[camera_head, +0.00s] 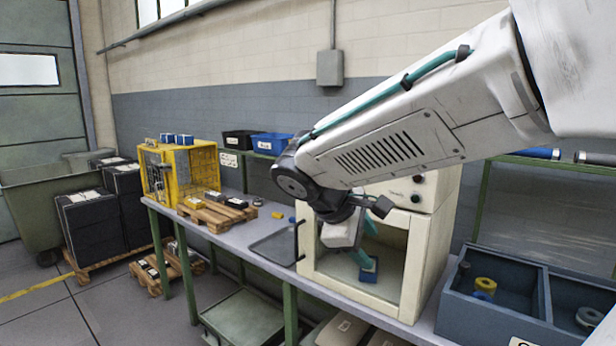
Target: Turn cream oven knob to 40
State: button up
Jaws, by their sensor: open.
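The cream oven (425,270) stands on the workbench, with a large glass door in its front. Its upper panel carries two small dark knobs, an upper knob (418,179) and a lower knob (416,198). Their scale marks are too small to read, so I cannot tell the settings. My arm crosses in front of the oven and hides the left part of the panel.
A dark tray (274,246) lies left of the oven on the workbench (236,238). A blue-grey divided bin (497,312) stands close on the right. The oven door's dark handle (297,241) sticks out.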

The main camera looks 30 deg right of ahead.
jog(key=w+d+r+n+t+h, duration=0.3)
jog(key=w+n, duration=0.4)
jog(key=w, duration=0.8)
jog(key=w+r+n+t+h, duration=0.1)
jog(key=w+n+t+h, duration=0.45)
jog(key=w, duration=0.95)
jog(key=w+d+n+g, duration=0.1)
jog(key=w+d, duration=0.1)
jog(key=d, duration=0.4)
jog(key=shift+d+g, duration=0.25)
jog(key=shift+g, duration=0.1)
jog(key=c, duration=1)
